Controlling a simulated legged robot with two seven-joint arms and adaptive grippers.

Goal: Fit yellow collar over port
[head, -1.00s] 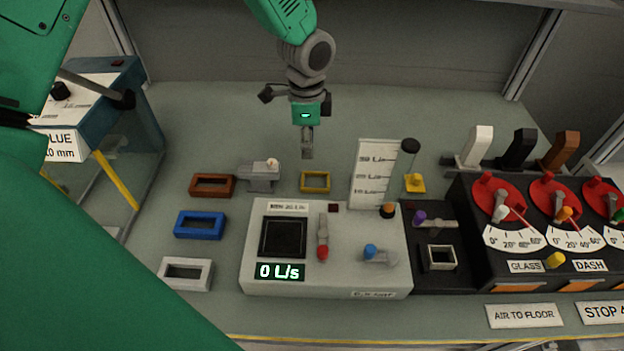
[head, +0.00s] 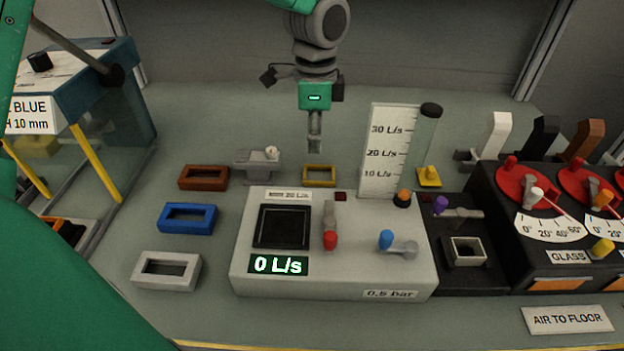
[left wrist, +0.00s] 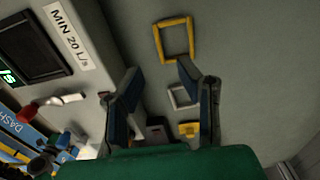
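The yellow collar (head: 319,184), a thin rectangular frame, lies on the grey bench behind the grey flow unit. It also shows in the left wrist view (left wrist: 158,44), beyond my fingertips. My left gripper (head: 315,146) hangs above and slightly behind the collar, apart from it. In the left wrist view its two fingers (left wrist: 158,72) are spread with nothing held between them. The flow unit has a black square opening (head: 284,228), and a pale-rimmed square port (head: 467,251) stands on the black box to its right. I cannot tell which is the named port. My right gripper is not in view.
Brown (head: 203,186), blue (head: 188,232) and white (head: 137,270) frames lie left of the flow unit. A flow scale (head: 387,150) with a clear tube stands right of the collar. A glass-sided box (head: 105,125) is at left, red dials (head: 515,182) at right.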

